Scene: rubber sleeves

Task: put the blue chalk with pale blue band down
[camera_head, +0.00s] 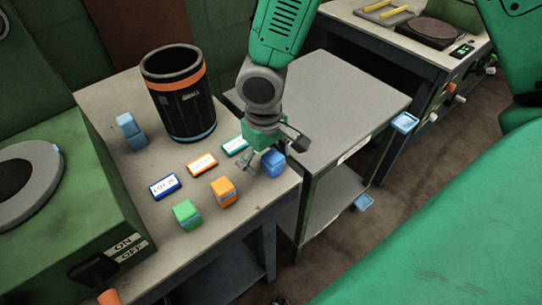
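I cannot make out clear finger contact or a pale band on this block. My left gripper is not in view.
On the table (238,213) are an orange block (224,191), a green block (187,215), and blue (165,187), orange (202,163) and teal (235,146) labels. A dark bin (183,110) stands behind. A grey cart (345,105) is at the right.

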